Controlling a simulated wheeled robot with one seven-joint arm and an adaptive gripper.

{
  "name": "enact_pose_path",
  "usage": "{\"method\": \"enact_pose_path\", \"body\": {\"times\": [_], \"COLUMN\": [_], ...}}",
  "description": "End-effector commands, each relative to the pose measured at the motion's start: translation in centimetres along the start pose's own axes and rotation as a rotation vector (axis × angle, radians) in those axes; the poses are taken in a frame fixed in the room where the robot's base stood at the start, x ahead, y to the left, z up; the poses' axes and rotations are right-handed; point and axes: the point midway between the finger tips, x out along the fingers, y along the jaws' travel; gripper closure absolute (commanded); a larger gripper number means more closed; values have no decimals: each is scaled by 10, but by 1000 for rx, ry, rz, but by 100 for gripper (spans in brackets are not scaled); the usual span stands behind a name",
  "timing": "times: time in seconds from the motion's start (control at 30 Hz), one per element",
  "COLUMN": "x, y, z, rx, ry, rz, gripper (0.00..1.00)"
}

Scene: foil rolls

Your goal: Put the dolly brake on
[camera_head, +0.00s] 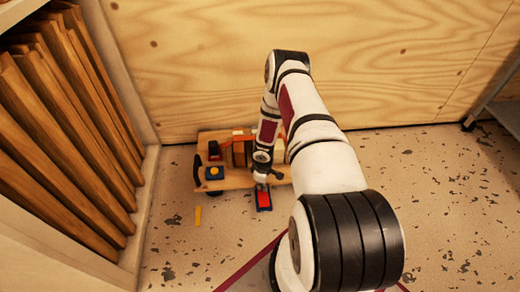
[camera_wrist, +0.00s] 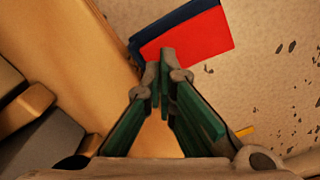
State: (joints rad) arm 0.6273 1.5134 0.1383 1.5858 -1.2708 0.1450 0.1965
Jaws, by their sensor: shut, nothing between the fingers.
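The wooden dolly (camera_head: 238,184) stands on the floor near the plywood wall, with several items on its deck. A red pedal in a dark blue frame, which looks like the brake (camera_head: 264,200), juts out at the dolly's front edge. In the wrist view the red pedal (camera_wrist: 192,42) lies just beyond my fingertips, and the dolly's wooden deck (camera_wrist: 75,45) fills the left. My gripper (camera_head: 262,182) is over the dolly's front edge, close to the pedal. Its fingertips (camera_wrist: 165,66) are together with nothing between them. I cannot tell whether they touch the pedal.
A rack of wooden boards (camera_head: 60,120) stands at the left, and the plywood wall (camera_head: 200,60) closes the back. A small yellow piece (camera_head: 198,216) lies on the floor left of the pedal. A grey metal frame (camera_head: 497,105) stands at far right. Floor between is mostly clear.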

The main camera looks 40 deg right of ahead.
Motion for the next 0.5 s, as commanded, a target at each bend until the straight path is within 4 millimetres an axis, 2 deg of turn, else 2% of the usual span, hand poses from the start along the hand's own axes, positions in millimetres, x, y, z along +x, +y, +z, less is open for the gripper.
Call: {"method": "enact_pose_path", "body": {"times": [0.5], "x": [-40], "y": [0], "z": [0], "rx": [-1], "ry": [1], "rz": [0], "gripper": [100]}}
